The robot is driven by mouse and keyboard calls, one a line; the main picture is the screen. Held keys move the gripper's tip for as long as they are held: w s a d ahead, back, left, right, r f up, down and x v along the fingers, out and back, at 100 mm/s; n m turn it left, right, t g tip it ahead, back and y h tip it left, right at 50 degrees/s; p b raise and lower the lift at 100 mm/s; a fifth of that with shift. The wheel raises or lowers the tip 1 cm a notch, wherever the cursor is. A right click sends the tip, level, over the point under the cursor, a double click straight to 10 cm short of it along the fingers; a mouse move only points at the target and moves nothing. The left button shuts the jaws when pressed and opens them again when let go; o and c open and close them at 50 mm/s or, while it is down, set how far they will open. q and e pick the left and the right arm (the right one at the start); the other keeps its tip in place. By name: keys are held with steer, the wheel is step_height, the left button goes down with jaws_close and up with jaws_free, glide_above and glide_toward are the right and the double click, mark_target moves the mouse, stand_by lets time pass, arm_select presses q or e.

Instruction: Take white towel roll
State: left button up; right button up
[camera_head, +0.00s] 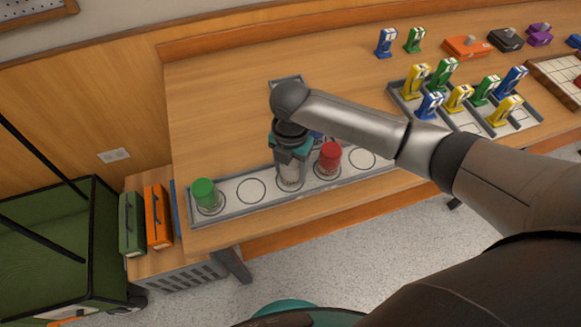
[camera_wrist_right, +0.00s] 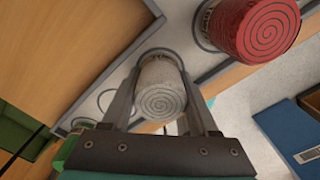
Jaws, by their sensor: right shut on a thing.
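The white towel roll (camera_wrist_right: 161,90) shows its spiral end in the right wrist view, between the two fingers of my right gripper (camera_wrist_right: 163,108). It also shows in the head view (camera_head: 289,178), upright at the grey tray (camera_head: 240,214), partly hidden by the gripper. My right gripper (camera_head: 290,165) points down from above and is shut on the roll. I cannot tell whether the roll touches the tray. My left gripper is in neither view.
A red roll (camera_head: 329,157) stands close right of the white one. A green roll (camera_head: 204,194) stands at the tray's left end. Yellow, green and blue items (camera_head: 460,97) fill a rack at right. Open tabletop (camera_head: 215,110) lies behind the tray.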

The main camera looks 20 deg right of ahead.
jaws_close()
